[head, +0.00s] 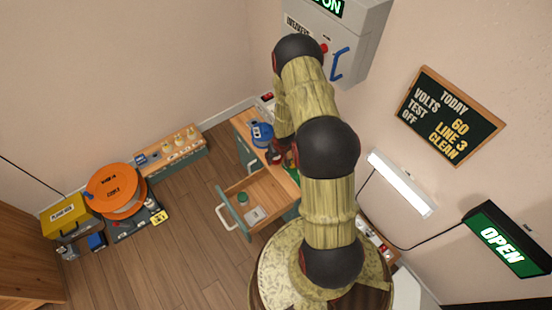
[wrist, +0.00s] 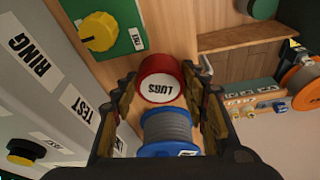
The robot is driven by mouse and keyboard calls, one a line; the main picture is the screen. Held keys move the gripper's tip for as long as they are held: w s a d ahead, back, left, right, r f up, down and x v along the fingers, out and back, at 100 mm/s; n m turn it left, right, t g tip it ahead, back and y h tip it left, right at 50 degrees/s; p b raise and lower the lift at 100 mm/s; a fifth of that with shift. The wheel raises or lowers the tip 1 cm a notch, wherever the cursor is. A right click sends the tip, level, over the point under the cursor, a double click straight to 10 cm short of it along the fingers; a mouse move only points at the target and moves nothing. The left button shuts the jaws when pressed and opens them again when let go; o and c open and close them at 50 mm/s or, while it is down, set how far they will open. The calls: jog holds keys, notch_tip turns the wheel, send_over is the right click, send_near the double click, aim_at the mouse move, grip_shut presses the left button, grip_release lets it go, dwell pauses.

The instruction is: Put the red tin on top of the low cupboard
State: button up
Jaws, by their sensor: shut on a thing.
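In the wrist view the red tin (wrist: 160,79), with a white face marked LUGS, sits between the fingertips of my gripper (wrist: 160,85), which is shut on it. A blue spool of grey wire (wrist: 168,128) shows just below the tin in the picture. In the head view my gripper (head: 281,156) is over the wooden top of a teal drawer unit, mostly hidden by my arm, and I cannot make out the tin clearly there. A low wooden-topped unit (head: 177,150) with several pegs stands by the back wall; I cannot tell which unit is the low cupboard.
A blue item (head: 261,134) stands on the teal unit's top. Its drawer (head: 262,190) is open, holding a green round thing and a pale box. An orange reel (head: 115,188) and a yellow box (head: 68,215) are at left. A grey switch box (wrist: 55,85) is close by my gripper.

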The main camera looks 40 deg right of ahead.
jog(key=shift+r, duration=0.1)
jog(key=o, duration=1.2)
jog(key=a+r+n+t+h+p, duration=0.15)
jog(key=a+r, duration=0.25)
jog(key=r, duration=1.7)
jog(key=a+r+m+g+p, duration=0.1)
jog(key=a+r+p, duration=0.25)
jog(key=r, duration=1.75)
jog(key=s+a+r+n+t+y, duration=0.1)
jog(key=s+a+r, duration=0.7)
jog(key=s+r, duration=0.1)
jog(key=s+a+r+n+t+y, duration=0.1)
jog(key=s+a+r, duration=0.8)
jog(key=s, duration=0.3)
jog(key=shift+v, duration=0.8)
